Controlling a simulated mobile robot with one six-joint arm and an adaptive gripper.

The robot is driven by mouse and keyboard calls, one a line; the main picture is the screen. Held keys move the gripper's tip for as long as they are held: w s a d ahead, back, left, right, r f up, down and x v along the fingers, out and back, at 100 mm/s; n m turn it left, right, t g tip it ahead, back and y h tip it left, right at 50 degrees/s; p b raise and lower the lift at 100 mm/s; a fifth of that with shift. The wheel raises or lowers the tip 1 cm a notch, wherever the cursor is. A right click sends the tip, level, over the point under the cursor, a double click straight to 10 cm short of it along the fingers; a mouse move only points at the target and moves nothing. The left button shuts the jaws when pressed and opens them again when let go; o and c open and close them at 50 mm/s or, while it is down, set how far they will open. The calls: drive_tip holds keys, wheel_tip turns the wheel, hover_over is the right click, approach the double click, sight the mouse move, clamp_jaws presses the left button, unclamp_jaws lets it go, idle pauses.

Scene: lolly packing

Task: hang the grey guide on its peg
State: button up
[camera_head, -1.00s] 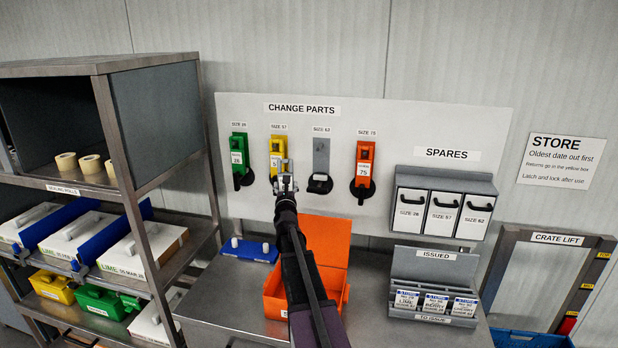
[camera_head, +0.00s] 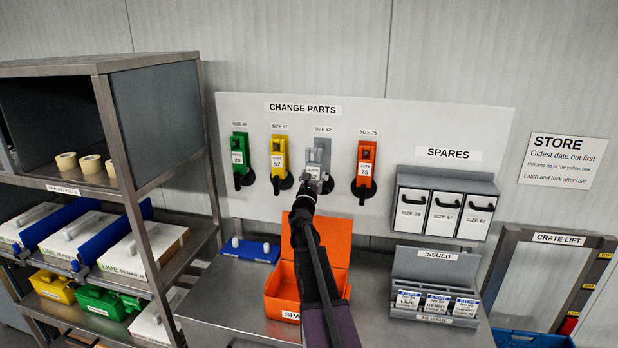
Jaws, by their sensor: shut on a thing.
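My gripper (camera_head: 311,186) is shut on the grey guide (camera_head: 318,157). It is at the change parts board, in front of the SIZE 62 place. The guide is upright, with its white label (camera_head: 313,172) partly covered by the gripper. The guide overlaps the grey shape and black round holder of that place, so the peg is hidden. I cannot tell whether the guide touches the peg or the board.
The green guide (camera_head: 239,152) and yellow guide (camera_head: 279,158) hang to the left, the orange guide (camera_head: 366,158) close to the right. An open orange box (camera_head: 330,240) stands below, under my arm. The spares rack (camera_head: 443,205) is farther right.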

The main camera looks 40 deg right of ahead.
drive_tip(key=shift+w+d, duration=0.15)
drive_tip(key=shift+w, duration=0.05)
drive_tip(key=shift+w+d+f+b, duration=0.1)
drive_tip(key=shift+w+d+f, duration=0.05)
drive_tip(key=shift+w+d, duration=1.1)
drive_tip(key=shift+w+d+f+b, duration=0.1)
drive_tip(key=shift+w+d+b, duration=0.05)
drive_tip(key=shift+w+d, duration=1.15)
drive_tip(key=shift+w+d+f+b, duration=0.15)
drive_tip(key=shift+w+d, duration=0.75)
drive_tip(key=shift+d, duration=0.65)
drive_tip(key=shift+w+d+f+b, duration=0.35)
drive_tip(key=shift+d+f, duration=0.05)
drive_tip(key=shift+d, duration=0.05)
drive_tip(key=shift+f, duration=0.1)
drive_tip(key=o, duration=1.1)
drive_tip(key=shift+w, duration=0.1)
